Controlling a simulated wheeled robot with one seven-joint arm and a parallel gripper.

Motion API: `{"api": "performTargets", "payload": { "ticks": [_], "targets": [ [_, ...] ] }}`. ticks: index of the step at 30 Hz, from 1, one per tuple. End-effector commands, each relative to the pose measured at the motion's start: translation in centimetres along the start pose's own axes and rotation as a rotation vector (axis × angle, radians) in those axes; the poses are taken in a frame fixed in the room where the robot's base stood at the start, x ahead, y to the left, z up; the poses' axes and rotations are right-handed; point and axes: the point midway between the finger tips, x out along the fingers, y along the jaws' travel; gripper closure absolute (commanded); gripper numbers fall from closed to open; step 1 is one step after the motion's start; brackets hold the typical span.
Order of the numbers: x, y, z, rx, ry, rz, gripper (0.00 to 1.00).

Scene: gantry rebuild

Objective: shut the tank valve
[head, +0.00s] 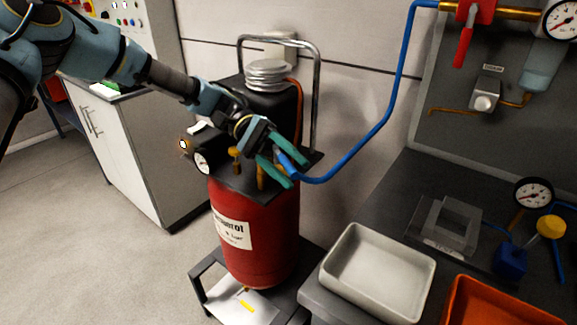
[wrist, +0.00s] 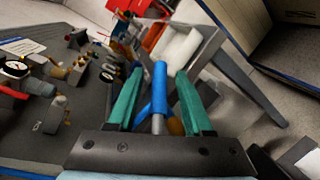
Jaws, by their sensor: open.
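The red tank (head: 254,232) stands upright on a low dark stand, with a gauge (head: 203,161) and brass fittings (head: 236,158) on its dark top plate. My gripper (head: 296,176) is over the right side of that plate, with its teal fingers apart. In the wrist view, a blue-sleeved rod (wrist: 159,88) with a bare metal shank lies between the open fingers, and I see a gap on each side. It looks like the valve's lever, but I cannot tell it surely from the hose end. A brass part (wrist: 175,126) shows beside the shank. The valve body is mostly hidden by my gripper.
A blue hose (head: 388,105) runs from the wall piping down to the tank top. A chrome frame (head: 313,75) rises behind the tank. A pale tray (head: 330,284) and an orange tray (head: 462,310) are at right. Open floor (head: 95,255) lies at left.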

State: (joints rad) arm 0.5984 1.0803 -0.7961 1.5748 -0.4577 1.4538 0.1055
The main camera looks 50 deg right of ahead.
Motion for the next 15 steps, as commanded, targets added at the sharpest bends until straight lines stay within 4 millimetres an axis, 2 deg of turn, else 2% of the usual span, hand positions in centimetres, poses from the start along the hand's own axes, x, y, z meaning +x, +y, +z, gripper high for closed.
{"api": "performTargets", "payload": {
  "ticks": [4,7,15],
  "targets": [
    [-0.3,0.0,-0.1,0.001,0.001,0.000,0.49],
    [-1.4,-0.1,-0.2,0.001,0.003,0.001,0.49],
    [-6.6,-0.2,-0.3,0.002,0.004,0.001,0.49]
  ]
}}
